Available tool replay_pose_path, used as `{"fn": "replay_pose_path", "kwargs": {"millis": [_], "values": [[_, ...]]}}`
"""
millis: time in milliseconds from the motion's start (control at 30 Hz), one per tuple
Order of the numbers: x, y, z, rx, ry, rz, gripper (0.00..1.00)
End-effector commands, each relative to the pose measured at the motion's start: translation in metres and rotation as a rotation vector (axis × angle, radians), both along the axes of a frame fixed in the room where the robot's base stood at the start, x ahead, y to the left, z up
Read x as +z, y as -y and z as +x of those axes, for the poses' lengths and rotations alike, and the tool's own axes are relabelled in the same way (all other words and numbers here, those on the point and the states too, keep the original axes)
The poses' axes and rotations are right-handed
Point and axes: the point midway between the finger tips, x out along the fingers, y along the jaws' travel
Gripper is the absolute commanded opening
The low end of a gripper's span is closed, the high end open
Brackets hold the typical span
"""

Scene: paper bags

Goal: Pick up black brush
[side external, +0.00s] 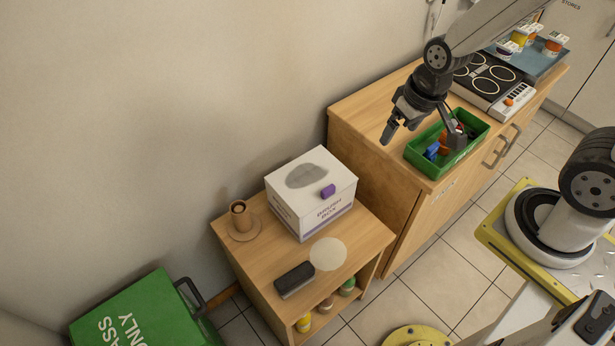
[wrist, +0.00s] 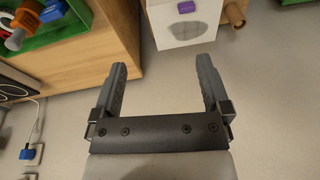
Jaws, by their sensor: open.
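The black brush (side external: 294,280) is a dark, block-shaped piece lying flat on the low wooden cabinet (side external: 357,237), near its front left edge, in the side view. I cannot see it in the wrist view. My gripper (side external: 420,132) is open and empty, high up over the taller cabinet and its green tray, well above and to the right of the brush. In the wrist view my two fingers (wrist: 162,68) are spread wide with nothing between them.
A white box marked "BRUSH BOX" (side external: 285,207) stands behind the brush, with a purple block (side external: 328,191) on top. A pale round disc (side external: 327,254) lies right of the brush. A brown cup (side external: 241,217) stands back left. The green tray (side external: 478,143) holds several items.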

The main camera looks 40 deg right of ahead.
Motion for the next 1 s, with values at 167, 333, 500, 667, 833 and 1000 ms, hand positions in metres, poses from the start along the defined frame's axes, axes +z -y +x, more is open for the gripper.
{"fn": "replay_pose_path", "kwargs": {"millis": [167,333,500,667,833,1000], "values": [[-0.019,-0.025,0.013,-0.116,-0.06,0.089,0.97],[-0.042,-0.054,0.026,-0.258,-0.126,0.178,0.97],[-0.068,-0.084,0.036,-0.408,-0.194,0.255,0.97],[-0.095,-0.11,0.044,-0.554,-0.255,0.316,0.97],[-0.127,-0.138,0.049,-0.714,-0.316,0.366,0.97],[-0.162,-0.163,0.051,-0.88,-0.371,0.403,0.97]]}}
